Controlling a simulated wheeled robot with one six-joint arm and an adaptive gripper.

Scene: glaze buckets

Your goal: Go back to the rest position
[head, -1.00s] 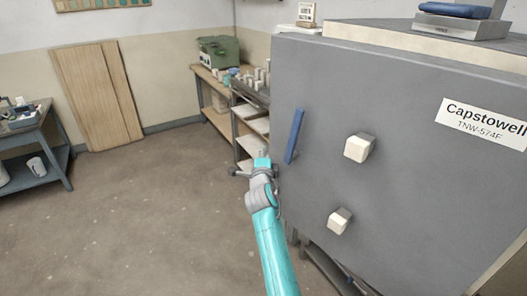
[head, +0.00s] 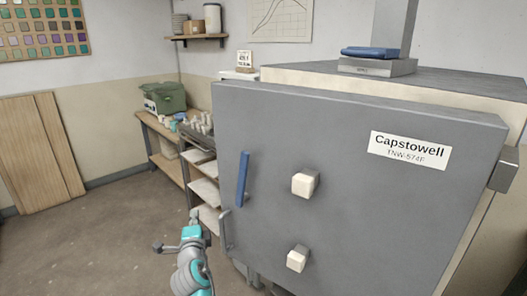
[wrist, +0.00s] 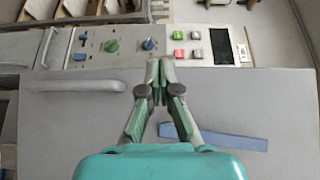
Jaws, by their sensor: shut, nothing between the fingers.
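My gripper (wrist: 158,66) shows in the wrist view with its fingertips together and nothing between them. It is in front of a grey surface with a blue strip (wrist: 215,137) and a pale bar handle (wrist: 75,86). In the head view my teal and grey arm is at the bottom, left of the big grey kiln door (head: 350,215); I cannot make out the fingertips there. The door carries a blue strip (head: 243,178), two pale blocks, a side handle (head: 225,232) and a "Capstowell" label (head: 410,150).
A bench (head: 160,140) with a green machine (head: 163,98) and a shelf rack (head: 205,190) stand behind the arm. Open floor (head: 90,250) lies to the left.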

